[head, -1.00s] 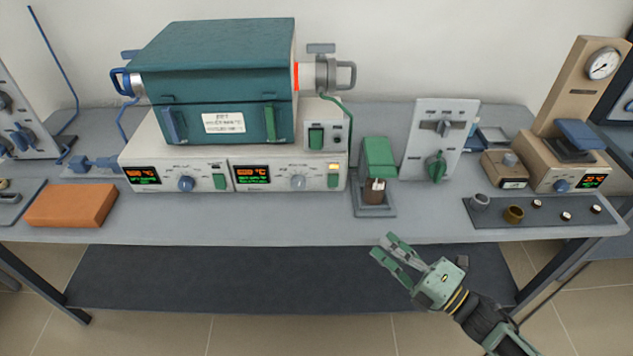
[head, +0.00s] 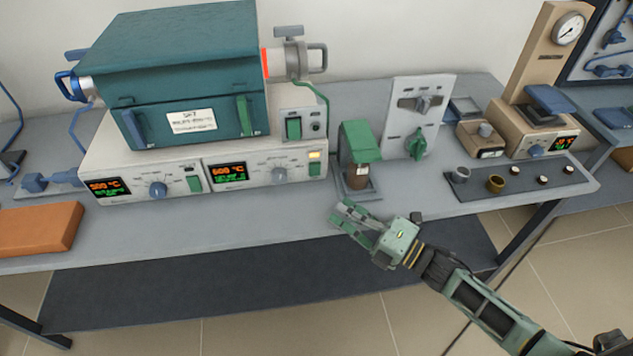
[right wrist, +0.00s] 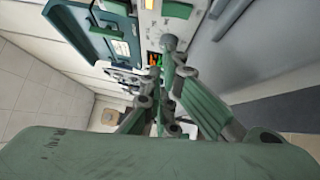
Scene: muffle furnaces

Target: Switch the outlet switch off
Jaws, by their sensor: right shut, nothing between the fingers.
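A small white panel with a green rocker switch (head: 293,128) and a round dark fitting (head: 316,127) stands at the right end of the furnace controls. Which switch is the outlet switch carries no label I can read; this rocker is one candidate. My right gripper (head: 340,213) is shut and empty at the table's front edge, below and right of the rocker, touching nothing visible. It also shows in the right wrist view (right wrist: 163,60). My left gripper is out of view.
The teal furnace (head: 175,80) sits on the control box (head: 130,160) with lit displays. A green-topped device (head: 360,140) stands between box and upright panel. An orange brick (head: 40,229) lies at left; a dark mat (head: 520,182) holds small cups.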

